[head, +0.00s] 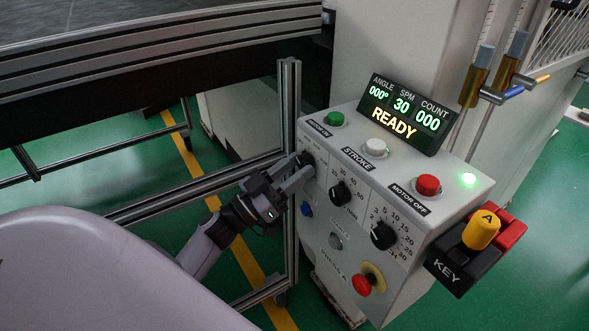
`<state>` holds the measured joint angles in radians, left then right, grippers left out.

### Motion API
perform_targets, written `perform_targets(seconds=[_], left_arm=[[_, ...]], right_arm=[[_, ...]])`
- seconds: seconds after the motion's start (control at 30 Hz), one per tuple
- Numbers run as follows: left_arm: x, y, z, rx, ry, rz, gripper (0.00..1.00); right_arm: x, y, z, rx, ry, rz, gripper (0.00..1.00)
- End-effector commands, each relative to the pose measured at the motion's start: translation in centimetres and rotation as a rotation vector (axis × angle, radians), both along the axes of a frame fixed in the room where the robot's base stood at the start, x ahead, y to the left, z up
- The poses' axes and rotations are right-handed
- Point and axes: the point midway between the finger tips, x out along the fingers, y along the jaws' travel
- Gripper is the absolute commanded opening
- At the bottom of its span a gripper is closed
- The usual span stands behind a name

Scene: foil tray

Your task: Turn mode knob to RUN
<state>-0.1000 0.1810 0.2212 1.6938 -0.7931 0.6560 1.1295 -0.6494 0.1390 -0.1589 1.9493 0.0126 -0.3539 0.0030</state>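The control box has a white sloped top and a front face with several black knobs. The mode knob (307,158) appears to be the dark one at the upper left of the front face. Its label and pointer are too small or covered to read. My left gripper (304,170) reaches it from the left, with its two grey fingers apart and their tips at the knob. I cannot tell whether the fingers press on it. My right gripper is not in view.
The display (407,112) reads READY. Two black knobs (341,193) and (383,235) and a red emergency button (362,284) share the front face. A yellow key switch (481,230) sticks out at right. A metal post (290,110) stands close beside my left gripper.

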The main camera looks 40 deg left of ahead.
Motion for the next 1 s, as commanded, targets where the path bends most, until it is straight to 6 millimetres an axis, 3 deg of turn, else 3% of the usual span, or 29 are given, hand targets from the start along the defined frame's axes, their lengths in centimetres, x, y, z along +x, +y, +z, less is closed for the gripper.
perform_targets(seconds=[0.07,0.47,1.0], left_arm=[[-0.02,-0.01,-0.01,0.0,0.0,-0.001,0.09],[-0.01,0.05,-0.06,0.06,-0.024,-0.002,0.09],[0.15,0.48,0.01,0.475,-0.193,-0.003,0.09]], right_arm=[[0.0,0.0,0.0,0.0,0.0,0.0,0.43],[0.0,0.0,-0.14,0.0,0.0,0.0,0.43],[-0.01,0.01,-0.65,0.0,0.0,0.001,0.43]])
